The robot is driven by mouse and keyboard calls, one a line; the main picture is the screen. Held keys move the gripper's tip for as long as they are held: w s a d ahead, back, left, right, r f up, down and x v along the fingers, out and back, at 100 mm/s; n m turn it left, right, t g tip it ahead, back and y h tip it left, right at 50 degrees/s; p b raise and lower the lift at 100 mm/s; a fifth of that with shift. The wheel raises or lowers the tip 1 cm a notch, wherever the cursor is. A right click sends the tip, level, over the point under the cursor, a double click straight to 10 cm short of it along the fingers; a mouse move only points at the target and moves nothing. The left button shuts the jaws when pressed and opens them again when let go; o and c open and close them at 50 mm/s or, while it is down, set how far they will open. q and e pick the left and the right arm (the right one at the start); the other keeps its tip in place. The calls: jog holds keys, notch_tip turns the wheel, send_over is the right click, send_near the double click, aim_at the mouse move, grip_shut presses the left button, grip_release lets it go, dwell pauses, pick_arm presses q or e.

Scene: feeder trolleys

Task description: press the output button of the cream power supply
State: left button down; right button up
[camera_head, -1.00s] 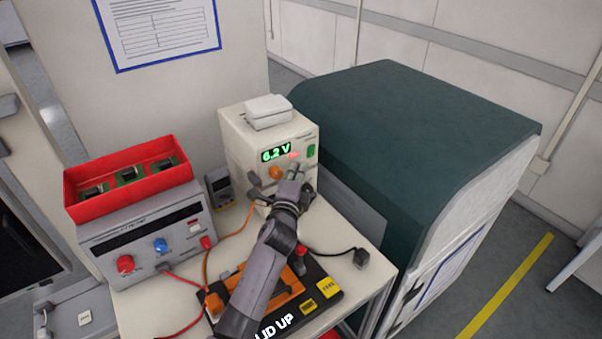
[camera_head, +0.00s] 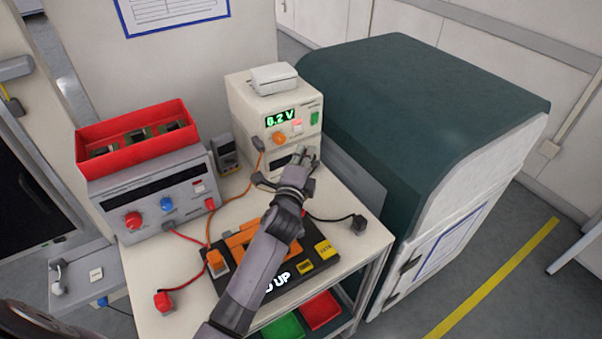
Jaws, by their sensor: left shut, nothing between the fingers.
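The cream power supply (camera_head: 243,112) stands at the back right of the trolley top. Its green-lit display (camera_head: 281,118) shows a voltage, its first digit hard to read. To the right of the display are a small red-lit button (camera_head: 297,125) and a green switch (camera_head: 314,118). An orange knob (camera_head: 278,138) sits below the display. I cannot read which control is labelled output. My left gripper (camera_head: 307,154) is shut and empty, in front of the lower right of the panel, below the red-lit button. It appears apart from the button. My right gripper is not in view.
A grey power supply (camera_head: 155,190) with a red bin (camera_head: 135,145) on top stands left. A small meter (camera_head: 227,155) is between the supplies. Orange and red leads and a black fixture (camera_head: 320,258) lie in front. A large dark green cabinet (camera_head: 420,95) stands close on the right.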

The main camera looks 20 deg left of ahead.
pick_arm(q)
jog(key=s+d+b, duration=0.1)
jog(key=s, duration=0.5)
jog(key=shift+s, duration=0.2)
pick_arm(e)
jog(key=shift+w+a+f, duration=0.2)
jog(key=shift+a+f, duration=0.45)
pick_arm(q)
jog(key=shift+d+r, duration=0.1)
jog(key=shift+r, duration=0.05)
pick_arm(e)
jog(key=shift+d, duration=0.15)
pick_arm(q)
jog(key=shift+r, duration=0.1)
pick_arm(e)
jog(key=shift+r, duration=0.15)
pick_arm(q)
notch_tip(320, 180, up, 7)
jog(key=p, duration=0.7)
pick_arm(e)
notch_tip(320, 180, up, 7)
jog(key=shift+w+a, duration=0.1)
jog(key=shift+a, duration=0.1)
